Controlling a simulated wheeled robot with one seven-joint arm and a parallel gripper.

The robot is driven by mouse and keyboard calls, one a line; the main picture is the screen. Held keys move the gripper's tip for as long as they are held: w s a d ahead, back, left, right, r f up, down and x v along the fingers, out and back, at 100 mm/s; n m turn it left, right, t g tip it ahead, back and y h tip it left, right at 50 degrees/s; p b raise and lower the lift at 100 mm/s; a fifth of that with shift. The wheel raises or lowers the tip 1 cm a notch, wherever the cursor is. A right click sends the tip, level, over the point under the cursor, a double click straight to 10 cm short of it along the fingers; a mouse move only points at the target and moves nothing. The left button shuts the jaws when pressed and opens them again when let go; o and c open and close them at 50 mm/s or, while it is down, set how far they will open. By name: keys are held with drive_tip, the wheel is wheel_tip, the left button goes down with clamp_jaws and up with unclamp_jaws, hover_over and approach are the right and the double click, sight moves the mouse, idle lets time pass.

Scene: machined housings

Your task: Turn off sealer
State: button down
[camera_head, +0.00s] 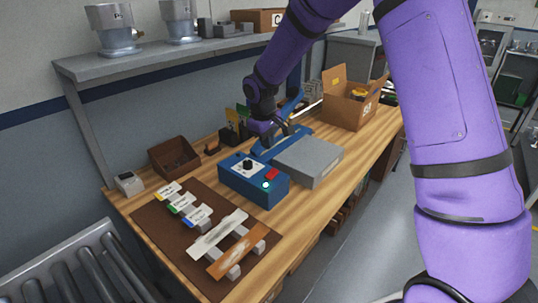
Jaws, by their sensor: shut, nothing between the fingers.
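The sealer (240,188) is a blue box on the wooden bench, with a blue bar running behind it. Its front part carries a dark knob (248,165) on a white dial, a red switch (271,174) and a pale green light (266,185) that looks lit. My gripper (284,134) is small and dark in the picture, above the rear part of the sealer, behind the knob and switch. It is shut and empty. Its fingertips are partly lost against the blue bar, so I cannot tell whether they touch it. It is apart from the red switch.
A grey block (309,160) stands right of the sealer. An open cardboard box (348,105) is at the far right. A brown mat (160,222) with labelled strips lies in front. A brown bin (174,157) stands at the back left, below a shelf (160,60).

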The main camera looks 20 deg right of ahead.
sight(275, 171)
wheel_tip(275, 171, up, 2)
drive_tip(key=shift+a+r, duration=0.1)
drive_tip(key=shift+d+r+t+h, duration=0.1)
drive_tip(key=shift+d+t+h, duration=0.1)
drive_tip(key=shift+t+h, duration=0.1)
idle(0.6)
drive_tip(key=x, duration=1.4)
drive_tip(key=shift+d, duration=0.1)
